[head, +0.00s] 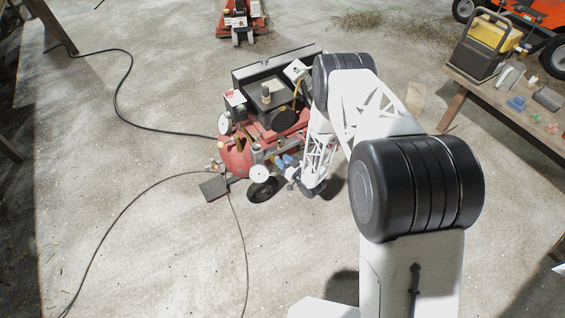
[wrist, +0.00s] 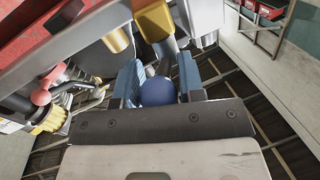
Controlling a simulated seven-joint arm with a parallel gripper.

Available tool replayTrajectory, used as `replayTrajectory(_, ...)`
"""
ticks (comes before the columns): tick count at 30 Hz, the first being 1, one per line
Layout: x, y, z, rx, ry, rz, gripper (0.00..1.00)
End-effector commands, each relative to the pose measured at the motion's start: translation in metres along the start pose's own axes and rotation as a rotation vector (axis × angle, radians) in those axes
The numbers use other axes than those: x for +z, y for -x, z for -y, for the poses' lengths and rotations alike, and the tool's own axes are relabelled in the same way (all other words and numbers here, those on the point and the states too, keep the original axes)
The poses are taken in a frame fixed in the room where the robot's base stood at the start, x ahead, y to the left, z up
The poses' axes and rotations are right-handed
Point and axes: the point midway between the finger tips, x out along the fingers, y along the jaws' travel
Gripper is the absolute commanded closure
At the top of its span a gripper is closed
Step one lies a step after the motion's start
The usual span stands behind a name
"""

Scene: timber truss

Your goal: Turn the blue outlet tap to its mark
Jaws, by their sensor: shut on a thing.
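The blue outlet tap (wrist: 158,91) shows in the wrist view as a round blue knob in front of a brass fitting (wrist: 153,18). My gripper (wrist: 159,88) has its two blue-grey fingers on either side of the knob and is shut on it. In the head view my gripper (head: 284,161) is at the right front of the red compressor (head: 237,157), partly covered by my arm. The tap cannot be made out clearly there. I cannot see the mark in either view.
Round white gauges (head: 259,174) and a black wheel (head: 263,189) are close to the left of my gripper. A red knob (wrist: 40,97) and a yellow knob (wrist: 50,120) show in the wrist view. Black hoses cross the floor at left. A workbench (head: 510,108) stands at right.

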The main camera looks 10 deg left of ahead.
Motion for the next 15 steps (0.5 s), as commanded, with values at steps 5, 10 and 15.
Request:
replayTrajectory(5, -0.0035, -0.0032, -0.009, -0.124, 0.004, 0.021, 0.88)
replayTrajectory(10, -0.0045, -0.0061, -0.0121, -0.252, 0.006, 0.046, 0.88)
replayTrajectory(15, -0.0051, -0.0091, -0.0154, -0.382, 0.007, 0.071, 0.88)
